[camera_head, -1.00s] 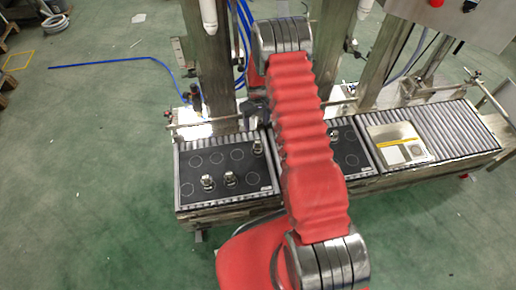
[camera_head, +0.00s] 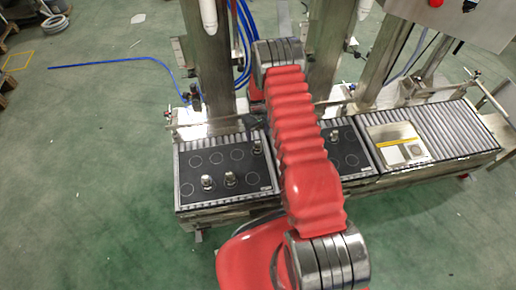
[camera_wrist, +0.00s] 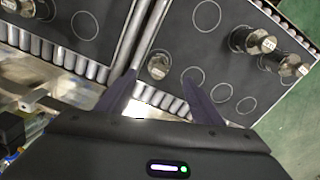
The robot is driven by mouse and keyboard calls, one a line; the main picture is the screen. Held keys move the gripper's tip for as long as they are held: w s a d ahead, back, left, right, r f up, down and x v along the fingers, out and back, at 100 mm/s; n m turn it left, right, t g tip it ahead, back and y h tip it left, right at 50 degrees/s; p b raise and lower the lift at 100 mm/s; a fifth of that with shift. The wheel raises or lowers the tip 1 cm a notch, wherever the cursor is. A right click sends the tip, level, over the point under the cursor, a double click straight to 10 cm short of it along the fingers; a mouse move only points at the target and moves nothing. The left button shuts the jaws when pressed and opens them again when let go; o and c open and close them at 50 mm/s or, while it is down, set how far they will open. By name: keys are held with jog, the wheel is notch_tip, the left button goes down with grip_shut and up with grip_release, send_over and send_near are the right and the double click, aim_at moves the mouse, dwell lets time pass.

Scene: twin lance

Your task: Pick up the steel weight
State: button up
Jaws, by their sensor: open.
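Several steel weights stand on the left black mat (camera_head: 215,195), which is marked with pale circles. One steel weight (camera_head: 258,146) is at the mat's back right corner; two more, a left one (camera_head: 207,182) and a middle one (camera_head: 230,179), stand nearer the front. In the wrist view, a steel weight (camera_wrist: 158,66) shows between and beyond the spread fingertips of my gripper (camera_wrist: 159,74), and I see no contact. The other two weights (camera_wrist: 253,40) (camera_wrist: 289,66) are to its right. My gripper is open and empty. My red arm hides much of it in the head view.
A second black mat (camera_head: 347,150) lies to the right, partly behind my arm, with a weight (camera_wrist: 25,8) on it. Metal posts (camera_head: 207,70) stand behind the conveyor.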

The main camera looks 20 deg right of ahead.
aim_at(257, 142)
notch_tip(257, 142, down, 4)
jog(key=shift+f, duration=0.35)
jog(key=shift+w+d+f, duration=0.1)
jog(key=shift+w+f, duration=0.05)
jog(key=shift+f, duration=1.15)
jog(key=shift+w+f, duration=0.15)
jog(key=shift+f, duration=1.1)
grip_shut()
